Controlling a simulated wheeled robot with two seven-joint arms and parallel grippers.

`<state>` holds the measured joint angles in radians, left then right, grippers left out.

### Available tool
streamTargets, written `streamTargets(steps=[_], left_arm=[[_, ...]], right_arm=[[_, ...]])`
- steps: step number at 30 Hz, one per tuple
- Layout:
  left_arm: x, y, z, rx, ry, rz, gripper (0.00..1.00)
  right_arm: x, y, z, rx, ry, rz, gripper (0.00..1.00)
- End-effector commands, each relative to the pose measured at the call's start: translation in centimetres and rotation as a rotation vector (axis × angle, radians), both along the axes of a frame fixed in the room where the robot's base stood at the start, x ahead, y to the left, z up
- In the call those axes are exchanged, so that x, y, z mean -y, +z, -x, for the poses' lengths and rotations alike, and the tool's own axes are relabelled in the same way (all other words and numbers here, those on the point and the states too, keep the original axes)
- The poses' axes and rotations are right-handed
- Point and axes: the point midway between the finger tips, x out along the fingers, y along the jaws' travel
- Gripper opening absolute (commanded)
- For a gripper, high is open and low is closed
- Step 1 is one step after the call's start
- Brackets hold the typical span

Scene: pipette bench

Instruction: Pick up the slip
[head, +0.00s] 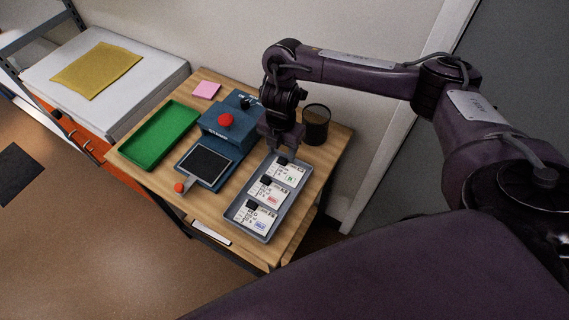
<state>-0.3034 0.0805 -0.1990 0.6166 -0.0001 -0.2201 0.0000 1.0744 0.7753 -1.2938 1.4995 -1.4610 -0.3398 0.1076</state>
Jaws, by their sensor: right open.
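Several white printed slips lie in a row in a grey tray (246,229) on the wooden table. The far slip (291,173) has a green mark, the middle slip (270,193) a red mark, and the near slip (257,217) a blue mark. Each has a small black block or clip at its upper left. My right gripper (281,150) points down at the far end of the tray, over or just beyond the far slip. It is open; whether it touches anything is unclear. My left gripper is not in view.
A dark cylindrical cup (316,124) stands close to the right of my right gripper. A blue device (229,125) with a red button and dark screen is left of the tray. A green tray (160,135) and pink note (206,90) lie farther left.

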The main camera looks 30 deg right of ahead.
Motion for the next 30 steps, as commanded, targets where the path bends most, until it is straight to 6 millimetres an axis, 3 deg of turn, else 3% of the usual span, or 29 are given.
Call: streamTargets(steps=[1, 6, 16, 27, 30], left_arm=[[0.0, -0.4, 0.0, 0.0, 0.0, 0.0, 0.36], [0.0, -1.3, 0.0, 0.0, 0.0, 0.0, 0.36], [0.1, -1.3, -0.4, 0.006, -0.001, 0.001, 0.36], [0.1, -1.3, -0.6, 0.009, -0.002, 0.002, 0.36], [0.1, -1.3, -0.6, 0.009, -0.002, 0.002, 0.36]], right_arm=[[-0.1, -1.2, 0.2, -0.005, -0.001, -0.001, 0.47], [-0.1, -3.5, 0.1, -0.002, -0.001, -0.003, 0.47], [-0.1, -3.9, 0.1, 0.002, 0.001, -0.001, 0.47], [-0.1, -3.9, 0.1, 0.002, 0.0, -0.001, 0.0], [-0.1, -3.9, 0.1, 0.002, 0.0, -0.001, 0.0]])
